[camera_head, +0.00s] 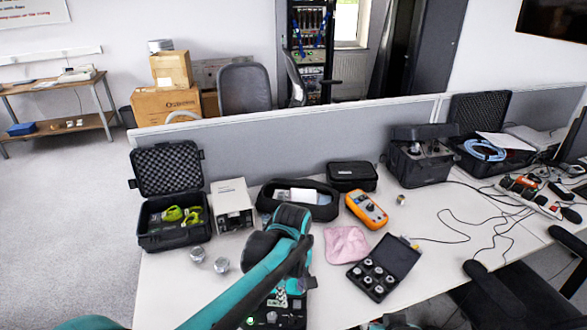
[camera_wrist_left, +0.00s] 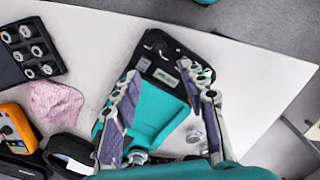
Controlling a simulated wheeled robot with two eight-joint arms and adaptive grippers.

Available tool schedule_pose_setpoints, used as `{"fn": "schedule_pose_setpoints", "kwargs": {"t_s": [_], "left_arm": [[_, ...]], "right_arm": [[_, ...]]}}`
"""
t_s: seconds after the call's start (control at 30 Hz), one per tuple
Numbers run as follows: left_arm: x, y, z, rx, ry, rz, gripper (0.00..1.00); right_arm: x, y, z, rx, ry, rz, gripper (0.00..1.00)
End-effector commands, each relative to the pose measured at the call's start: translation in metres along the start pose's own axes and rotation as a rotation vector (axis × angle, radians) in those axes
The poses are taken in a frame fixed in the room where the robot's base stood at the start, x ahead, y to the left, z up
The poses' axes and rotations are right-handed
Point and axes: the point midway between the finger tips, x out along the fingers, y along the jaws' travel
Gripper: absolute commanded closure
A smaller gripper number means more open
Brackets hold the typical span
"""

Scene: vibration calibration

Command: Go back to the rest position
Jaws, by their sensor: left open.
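My left arm (camera_head: 235,295) reaches in from the bottom left over the white desk, its bent part (camera_head: 290,220) near the desk's middle. My left gripper (camera_wrist_left: 163,84) is open, its two fingers apart in the left wrist view. A black and teal device (camera_wrist_left: 168,50) lies beyond and between the fingers. I cannot tell how far it is from them, but nothing looks gripped. In the head view my arm hides part of a black panel (camera_head: 270,318) at the front edge. My right gripper is not in view; only a small teal piece shows at the bottom edge.
A pink cloth (camera_head: 347,245), an orange meter (camera_head: 367,209) and an open case of round parts (camera_head: 373,278) lie right of my arm. Two metal cylinders (camera_head: 197,254) and an open black case (camera_head: 170,240) stand left. A grey partition (camera_head: 330,148) runs behind. A chair (camera_head: 510,300) is at right.

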Motion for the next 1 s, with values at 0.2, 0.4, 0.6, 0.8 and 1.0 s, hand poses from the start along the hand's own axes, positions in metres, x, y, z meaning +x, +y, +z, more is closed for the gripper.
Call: {"fn": "schedule_pose_setpoints", "kwargs": {"t_s": [0.2, 0.4, 0.6, 0.8, 1.0], "left_arm": [[-0.020, -0.033, -0.011, 0.089, 0.044, 0.069, 0.57], [-0.045, -0.100, -0.022, 0.292, 0.182, 0.185, 0.57], [-0.050, -0.162, -0.025, 0.496, 0.371, 0.242, 0.57], [-0.043, -0.201, -0.024, 0.645, 0.531, 0.239, 0.57], [-0.039, -0.213, -0.024, 0.703, 0.592, 0.226, 0.57]], "right_arm": [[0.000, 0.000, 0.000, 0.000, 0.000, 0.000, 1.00], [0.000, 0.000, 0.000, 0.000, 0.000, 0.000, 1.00], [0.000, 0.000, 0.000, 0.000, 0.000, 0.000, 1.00], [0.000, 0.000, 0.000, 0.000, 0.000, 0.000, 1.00], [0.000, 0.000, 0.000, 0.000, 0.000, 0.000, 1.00]]}}
